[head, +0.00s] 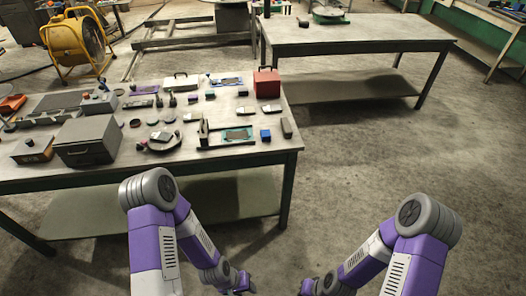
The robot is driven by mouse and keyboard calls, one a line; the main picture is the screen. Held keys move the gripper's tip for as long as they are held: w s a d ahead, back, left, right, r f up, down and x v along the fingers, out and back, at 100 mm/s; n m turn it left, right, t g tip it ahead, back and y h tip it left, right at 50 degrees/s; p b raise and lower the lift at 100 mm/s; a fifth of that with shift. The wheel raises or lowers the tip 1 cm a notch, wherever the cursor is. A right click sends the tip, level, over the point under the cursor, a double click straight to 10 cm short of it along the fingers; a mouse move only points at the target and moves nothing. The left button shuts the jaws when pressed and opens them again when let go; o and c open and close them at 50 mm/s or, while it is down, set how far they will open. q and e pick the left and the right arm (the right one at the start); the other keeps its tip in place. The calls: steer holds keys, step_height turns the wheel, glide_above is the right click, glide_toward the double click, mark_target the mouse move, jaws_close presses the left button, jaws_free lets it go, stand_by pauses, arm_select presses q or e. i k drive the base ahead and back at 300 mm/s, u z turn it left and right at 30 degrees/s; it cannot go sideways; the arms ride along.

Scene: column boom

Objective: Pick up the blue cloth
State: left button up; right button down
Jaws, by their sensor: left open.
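I cannot clearly make out a blue cloth. A flat blue piece (226,81) lies near the back of the left workbench (185,177), left of a red box; it is too small to tell whether it is cloth. A small blue block-like thing (265,135) sits near the bench's front right. My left gripper (243,286) is open and empty at the bottom edge, low in front of the bench and well apart from everything on it. My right gripper (305,287) is at the bottom edge, mostly cut off; its jaws cannot be made out.
The left bench is crowded: a grey box (88,142), a red box (266,83), a teal tray (226,134) and several small items. A second bench (350,35) stands behind on the right, mostly bare. A yellow fan (76,45) stands back left. The floor at right is clear.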

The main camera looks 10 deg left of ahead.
mark_target(265, 135)
steer(key=z, duration=0.8)
steer(key=i, duration=1.15)
steer(key=u, duration=0.35)
